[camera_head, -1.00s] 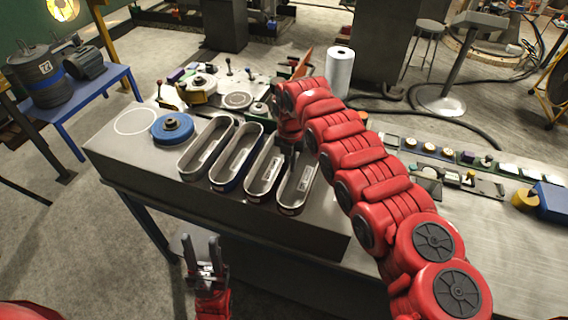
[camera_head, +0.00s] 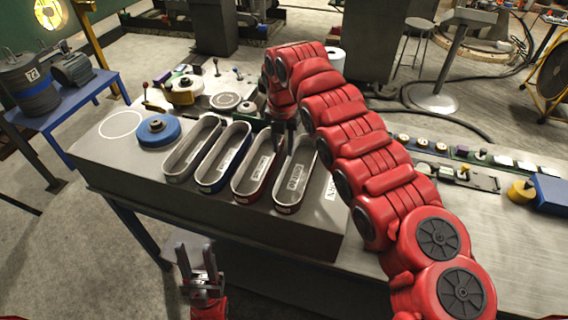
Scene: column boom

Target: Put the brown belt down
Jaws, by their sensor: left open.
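I cannot make out a brown belt in this view. Several oval metal trays with labels stand side by side on the grey workbench (camera_head: 125,172); the rightmost tray (camera_head: 287,209) is nearest my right gripper. My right gripper (camera_head: 285,142) points down at the far ends of the two right-hand trays, partly covered by its red arm. Its fingers are dark and small, and I cannot tell if they hold anything. My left gripper (camera_head: 194,260) is open and empty, in front of the bench at the bottom, with its fingers pointing up.
A blue disc (camera_head: 158,130) lies left of the trays, beside a white circle outline (camera_head: 121,124) on bare bench top. A yellow-based spool (camera_head: 184,90) and fixtures stand behind. A white roll (camera_head: 336,62) is partly behind my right arm. Small parts line the right side.

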